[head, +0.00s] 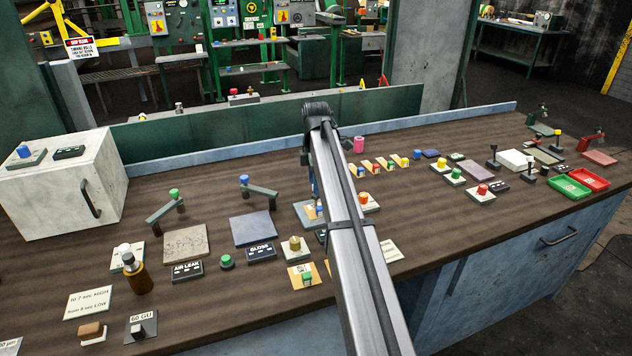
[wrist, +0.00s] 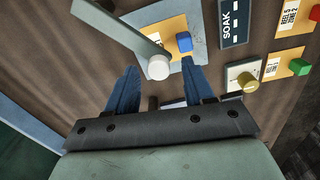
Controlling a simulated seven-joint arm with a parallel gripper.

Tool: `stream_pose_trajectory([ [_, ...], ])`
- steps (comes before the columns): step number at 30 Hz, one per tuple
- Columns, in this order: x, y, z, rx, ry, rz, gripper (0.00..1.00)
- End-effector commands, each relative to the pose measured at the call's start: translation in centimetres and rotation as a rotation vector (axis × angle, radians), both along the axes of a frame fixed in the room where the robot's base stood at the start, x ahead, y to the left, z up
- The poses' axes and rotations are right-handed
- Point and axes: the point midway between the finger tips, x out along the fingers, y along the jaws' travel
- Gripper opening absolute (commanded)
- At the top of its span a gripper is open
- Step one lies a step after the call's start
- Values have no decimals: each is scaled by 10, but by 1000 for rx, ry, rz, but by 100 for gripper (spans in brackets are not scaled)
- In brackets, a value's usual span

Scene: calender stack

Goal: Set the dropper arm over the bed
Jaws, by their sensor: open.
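In the wrist view, my gripper (wrist: 160,76) is open, with its two blue fingers on either side of a round white knob (wrist: 158,67). I cannot tell whether they touch it. The knob is at the near end of a grey bar, which looks like the dropper arm (wrist: 128,28). The bar lies beside and partly over a pale blue-grey bed (wrist: 198,50) holding a yellow card (wrist: 168,31) and a blue block (wrist: 184,42). A SOAK label (wrist: 235,20) is to the right. In the head view, my arm hides most of this bed (head: 304,208).
Similar bars with a green knob (head: 174,193) and a blue knob (head: 244,180) stand left of my arm, by beds marked AIR LEAK and GLOSS. A brown bottle (head: 138,278) stands at front left. Small knobbed blocks crowd the bench right of my arm. Bare wood lies behind the bars.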

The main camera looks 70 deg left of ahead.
Motion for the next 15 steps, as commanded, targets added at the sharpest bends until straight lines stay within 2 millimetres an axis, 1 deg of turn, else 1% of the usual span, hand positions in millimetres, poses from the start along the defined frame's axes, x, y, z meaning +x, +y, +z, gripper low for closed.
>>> stream_pose_trajectory([
  [5, 0, 1, 23, 2, 0, 0, 52],
  [15, 0, 1, 90, 2, 0, 0, 52],
])
